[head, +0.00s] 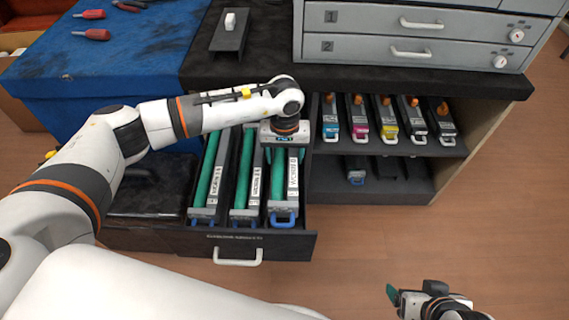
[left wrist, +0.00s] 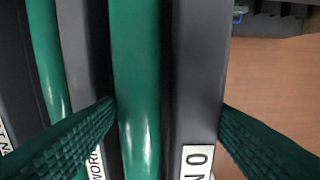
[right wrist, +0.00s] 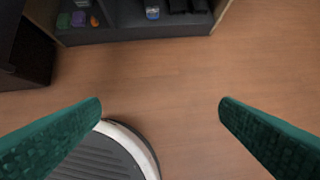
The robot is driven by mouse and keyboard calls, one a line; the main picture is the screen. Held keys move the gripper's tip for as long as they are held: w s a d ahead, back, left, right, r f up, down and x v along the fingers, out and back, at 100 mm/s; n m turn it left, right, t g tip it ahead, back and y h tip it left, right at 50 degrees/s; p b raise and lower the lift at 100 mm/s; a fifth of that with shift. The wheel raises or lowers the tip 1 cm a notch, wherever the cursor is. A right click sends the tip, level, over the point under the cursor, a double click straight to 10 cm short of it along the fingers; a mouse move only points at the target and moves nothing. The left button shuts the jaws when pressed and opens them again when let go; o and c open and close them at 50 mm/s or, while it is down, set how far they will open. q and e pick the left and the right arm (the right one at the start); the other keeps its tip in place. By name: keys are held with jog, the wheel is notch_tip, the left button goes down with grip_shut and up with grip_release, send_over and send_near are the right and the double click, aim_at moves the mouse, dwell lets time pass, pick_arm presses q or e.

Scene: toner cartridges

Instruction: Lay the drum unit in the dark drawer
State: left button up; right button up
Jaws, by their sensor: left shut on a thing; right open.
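The dark drawer (head: 295,243) is pulled out, with a light handle on its labelled front. The drum unit (head: 291,190), grey with a green roller, a white label and a blue end handle, is at the drawer's right side. My left gripper (head: 285,153) is over its far part and shut on it. In the left wrist view the drum unit (left wrist: 195,80) runs between the two green fingers. I cannot tell whether it touches the drawer floor. My right gripper (head: 395,297) is open and empty over the floor; its fingers show in the right wrist view (right wrist: 160,112).
Two similar units, a left one (head: 206,180) and a middle one (head: 246,180), lie in the drawer. Several toner cartridges (head: 385,118) stand on the shelf to the right. A grey drawer cabinet (head: 370,45) stands on the dark top. Floor at right is clear.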

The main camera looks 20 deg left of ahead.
aim_at(284, 164)
pick_arm(q)
notch_tip(284, 164, down, 4)
jog(key=shift+r+b, duration=0.2)
jog(key=shift+b, duration=0.1)
pick_arm(e)
jog(key=w, duration=0.1)
jog(key=w+t, duration=0.1)
jog(key=w+a+r+t, duration=0.1)
jog(key=shift+r+y, duration=0.1)
jog(key=shift+y, duration=0.2)
jog(key=shift+w, duration=0.1)
pick_arm(q)
jog(key=shift+f, duration=0.1)
jog(key=o, duration=1.1)
jog(key=shift+o, duration=0.2)
pick_arm(e)
jog(key=shift+w+a+r, duration=0.15)
jog(key=shift+w+r, duration=0.05)
